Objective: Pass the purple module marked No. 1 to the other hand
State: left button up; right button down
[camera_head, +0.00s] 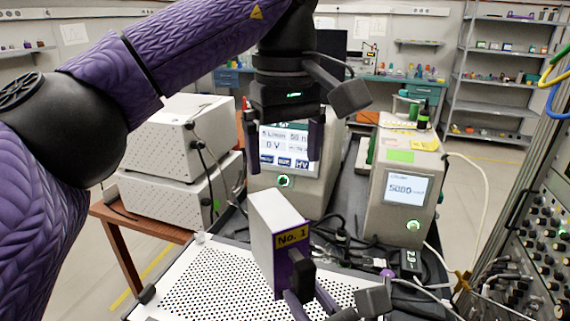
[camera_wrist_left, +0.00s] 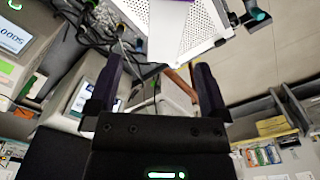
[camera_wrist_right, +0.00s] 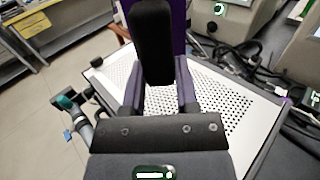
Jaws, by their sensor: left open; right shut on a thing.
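The purple and white module (camera_head: 264,230) with a yellow "No. 1" label stands upright, slightly tilted, over the perforated white plate. My right gripper (camera_head: 307,292) is shut on its black handle, at the lower front. In the right wrist view the handle (camera_wrist_right: 153,40) sits between the fingers (camera_wrist_right: 161,82), with a strip of purple face (camera_wrist_right: 178,18) behind. My left gripper (camera_head: 282,150) is open and empty, fingers pointing down, above the module and apart from it. In the left wrist view the module's white side (camera_wrist_left: 178,32) lies beyond the open fingers (camera_wrist_left: 157,78).
The perforated plate (camera_head: 190,285) lies below the module. Two instruments with screens (camera_head: 290,165) (camera_head: 400,195) stand behind, with cables (camera_head: 350,240) near them. White boxes (camera_head: 175,190) stand at left, and a panel of knobs (camera_head: 535,235) at right.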

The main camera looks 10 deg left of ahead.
aim_at(286, 211)
pick_arm(q)
notch_tip(286, 211, down, 12)
jog(key=shift+r, duration=0.2)
jog(key=shift+d, duration=0.15)
grip_shut()
pick_arm(e)
jog(key=shift+s+a, duration=0.1)
jog(key=c, duration=0.6)
grip_release()
jog(key=o, duration=0.3)
